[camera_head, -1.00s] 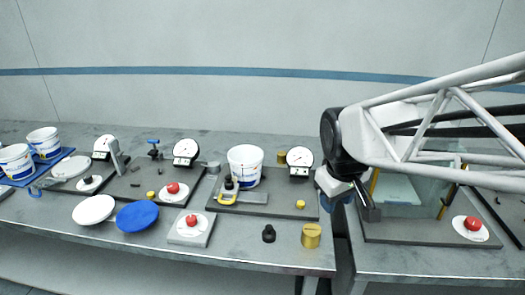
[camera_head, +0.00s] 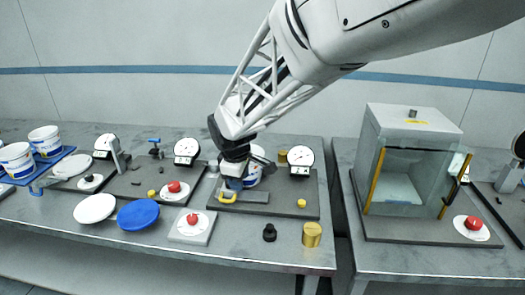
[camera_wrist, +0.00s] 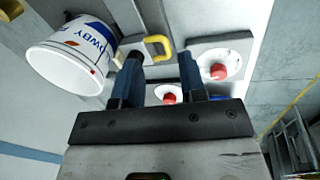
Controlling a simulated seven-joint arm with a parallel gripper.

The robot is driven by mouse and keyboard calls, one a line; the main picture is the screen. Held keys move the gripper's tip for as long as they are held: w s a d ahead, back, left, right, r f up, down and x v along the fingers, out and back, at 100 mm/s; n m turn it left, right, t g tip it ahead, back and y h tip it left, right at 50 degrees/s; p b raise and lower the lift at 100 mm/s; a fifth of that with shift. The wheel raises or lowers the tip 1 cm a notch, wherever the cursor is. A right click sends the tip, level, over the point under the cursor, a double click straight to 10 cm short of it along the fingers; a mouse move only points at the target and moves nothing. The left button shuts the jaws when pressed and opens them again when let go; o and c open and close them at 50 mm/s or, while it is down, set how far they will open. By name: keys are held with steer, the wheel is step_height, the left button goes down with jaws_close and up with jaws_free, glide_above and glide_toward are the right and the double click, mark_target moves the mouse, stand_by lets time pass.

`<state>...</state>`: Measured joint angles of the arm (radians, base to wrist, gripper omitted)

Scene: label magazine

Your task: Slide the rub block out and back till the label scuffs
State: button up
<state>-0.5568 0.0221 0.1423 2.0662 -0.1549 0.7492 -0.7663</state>
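My gripper (camera_head: 234,186) is over the board with the white bucket, at the left end of a grey bar (camera_head: 255,197). In the wrist view its two blue fingers (camera_wrist: 161,62) are spread apart, with nothing visibly clamped between them. A yellow handle (camera_wrist: 158,48) shows just past the fingertips; it also shows below the gripper in the head view (camera_head: 227,199). The white bucket (camera_wrist: 72,58) with a blue-lettered label (camera_wrist: 75,32) stands left of the fingers in the wrist view. I cannot tell which part is the rub block; its contact with the label is hidden.
The board (camera_head: 285,205) also holds a dial gauge (camera_head: 300,160) and a yellow knob (camera_head: 301,203). A red button (camera_head: 193,219) on a grey plate stands in front. A black knob (camera_head: 269,233) and brass cylinder (camera_head: 312,235) stand near the table edge.

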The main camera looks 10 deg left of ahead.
steer(key=n, duration=0.2)
glide_toward(227, 201)
steer(key=shift+w+f, duration=0.15)
steer(key=shift+f, duration=0.1)
steer(key=shift+f, duration=0.15)
steer(key=shift+w+f, duration=0.25)
steer(key=shift+f, duration=1)
steer(key=shift+w+f, duration=0.25)
steer(key=shift+f, duration=0.95)
steer(key=shift+w+f, duration=0.25)
steer(key=shift+f, duration=1)
jaws_close()
